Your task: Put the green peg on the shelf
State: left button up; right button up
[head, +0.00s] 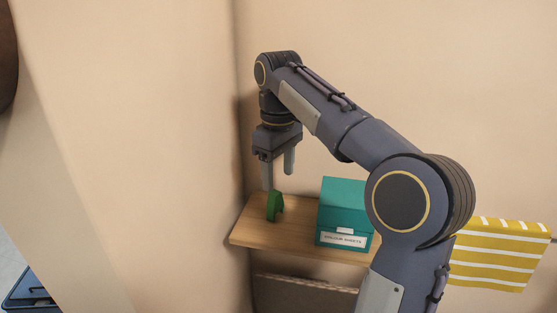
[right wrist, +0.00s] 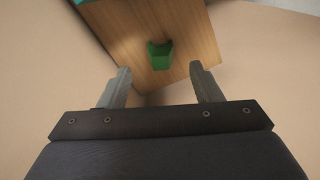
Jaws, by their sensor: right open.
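The green peg (head: 274,206) stands on the left part of the wooden shelf (head: 290,239), near the wall corner. It also shows in the right wrist view (right wrist: 160,55), resting on the shelf beyond the fingertips. My right gripper (head: 278,181) is above the shelf with its fingers pointing down. In the right wrist view the gripper (right wrist: 162,80) is open, with nothing between its fingers. In the head view one fingertip is close to the top of the peg; whether they touch is hard to tell. My left gripper is not in view.
A teal box (head: 341,214) with a white label stands on the shelf to the right of the peg. A yellow striped cloth (head: 497,254) hangs at the far right. Walls close in behind and to the left of the shelf. A blue item (head: 32,291) lies low at the left.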

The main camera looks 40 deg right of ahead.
jog(key=shift+r, duration=1.2)
jog(key=s+a+f+m+t+y, duration=0.3)
jog(key=s+a+f+m+t, duration=0.2)
jog(key=s+a+f, duration=1)
jog(key=s+f, duration=0.4)
jog(key=shift+a+t+y, duration=0.2)
jog(key=shift+t+y, duration=0.1)
jog(key=shift+y, duration=0.1)
jog(key=shift+f, duration=0.1)
